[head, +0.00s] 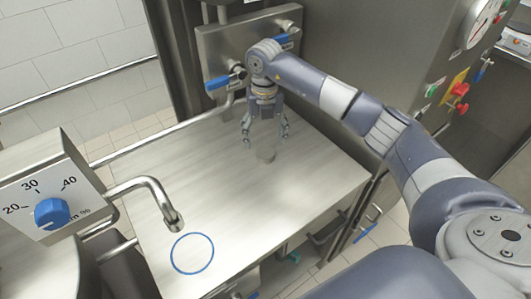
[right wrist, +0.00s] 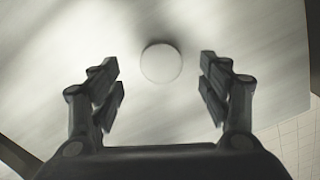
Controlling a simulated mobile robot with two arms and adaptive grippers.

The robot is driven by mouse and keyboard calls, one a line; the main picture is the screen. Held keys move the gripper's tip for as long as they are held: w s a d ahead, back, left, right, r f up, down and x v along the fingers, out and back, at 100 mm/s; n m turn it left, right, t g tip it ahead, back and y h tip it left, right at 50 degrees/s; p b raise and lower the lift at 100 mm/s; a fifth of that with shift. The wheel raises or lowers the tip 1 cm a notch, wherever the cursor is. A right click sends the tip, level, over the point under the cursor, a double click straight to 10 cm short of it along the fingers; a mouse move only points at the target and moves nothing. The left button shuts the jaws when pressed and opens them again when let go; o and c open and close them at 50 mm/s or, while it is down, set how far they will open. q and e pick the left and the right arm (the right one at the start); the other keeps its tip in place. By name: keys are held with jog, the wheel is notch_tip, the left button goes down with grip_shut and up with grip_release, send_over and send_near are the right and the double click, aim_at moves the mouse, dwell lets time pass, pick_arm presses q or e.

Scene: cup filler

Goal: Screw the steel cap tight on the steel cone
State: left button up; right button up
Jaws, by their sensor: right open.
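A small grey round steel piece (head: 266,154) stands on the steel table, just below my right gripper (head: 266,141). In the right wrist view its round pale top (right wrist: 161,63) shows ahead of and between the open fingers of the right gripper (right wrist: 162,88). It is too small and plain to tell whether it is the steel cap, the steel cone or both together. The right gripper points down, is open and empty, and its fingers appear clear of the piece. No other cap or cone can be made out. My left gripper is not in view.
The steel table (head: 165,185) is otherwise mostly bare, with a blue ring (head: 192,253) at its front. A bent steel spout (head: 150,190) and a dial box (head: 45,190) stand at left. A steel panel with blue-handled valves (head: 225,82) is behind the gripper.

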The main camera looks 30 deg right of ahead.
aim_at(265, 152)
jog(key=shift+f, duration=0.1)
jog(key=f, duration=0.1)
jog(key=f+p, duration=0.1)
jog(key=f, duration=0.2)
jog(key=shift+s+f, duration=0.15)
jog(key=shift+s, duration=0.15)
jog(key=shift+f, duration=0.35)
jog(key=c, duration=1.2)
